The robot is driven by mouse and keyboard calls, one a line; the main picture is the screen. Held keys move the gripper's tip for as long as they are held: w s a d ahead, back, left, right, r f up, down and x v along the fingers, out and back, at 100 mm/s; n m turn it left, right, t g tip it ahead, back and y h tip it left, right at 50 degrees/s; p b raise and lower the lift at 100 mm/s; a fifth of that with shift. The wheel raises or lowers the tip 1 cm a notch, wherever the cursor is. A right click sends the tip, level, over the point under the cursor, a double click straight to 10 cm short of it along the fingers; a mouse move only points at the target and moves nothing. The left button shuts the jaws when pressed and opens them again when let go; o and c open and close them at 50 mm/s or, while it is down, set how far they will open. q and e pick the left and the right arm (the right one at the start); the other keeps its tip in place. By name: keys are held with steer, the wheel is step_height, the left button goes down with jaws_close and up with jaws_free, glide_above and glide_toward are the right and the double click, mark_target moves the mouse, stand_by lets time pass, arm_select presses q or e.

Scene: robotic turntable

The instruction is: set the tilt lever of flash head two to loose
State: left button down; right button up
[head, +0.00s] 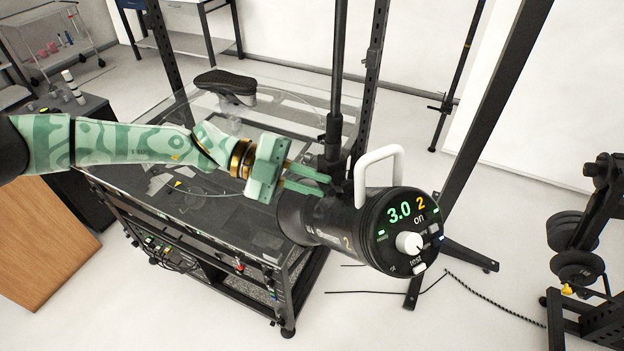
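Flash head two (340,228) is a black cylinder at centre right. Its round rear panel (408,232) faces me, with a green "3.0", an orange "2", "on" and a white knob. A white handle (359,175) rises from its top. It hangs by a dark bracket (334,150) on a vertical pole. My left gripper (324,185) is beside the bracket, just above and left of the flash body, its two green fingers parted with a gap between them. I cannot make out the tilt lever or its setting against the dark bracket. My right gripper is out of view.
A glass turntable (285,97) on a black frame table (200,215) lies behind and below my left arm, with a dark shoe-like object (225,84) on it. A black upright post (495,110) stands right of the flash head. Another black stand (590,235) is at far right.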

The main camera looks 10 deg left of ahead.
arm_select(q)
steer(key=m+y+p, duration=0.1)
steer(key=p, duration=0.2)
steer(key=t+y+p, duration=0.1)
steer(key=p, duration=0.2)
steer(key=shift+s+d+f+m, duration=0.15)
steer(key=shift+s+d+m, duration=0.05)
steer(key=shift+s+m, duration=0.2)
steer(key=shift+f+y+p, duration=0.2)
steer(key=shift+y+p, duration=0.1)
steer(key=shift+p, duration=0.25)
steer(key=shift+f+m, duration=0.15)
steer(key=shift+m, duration=0.15)
steer(key=shift+f+t, duration=0.15)
steer(key=shift+t, duration=0.15)
steer(key=c, duration=1.4)
jaws_free()
steer(key=shift+c, duration=0.2)
steer(key=shift+w, duration=0.1)
steer(key=b+v, duration=0.4)
steer(key=v, duration=1.2)
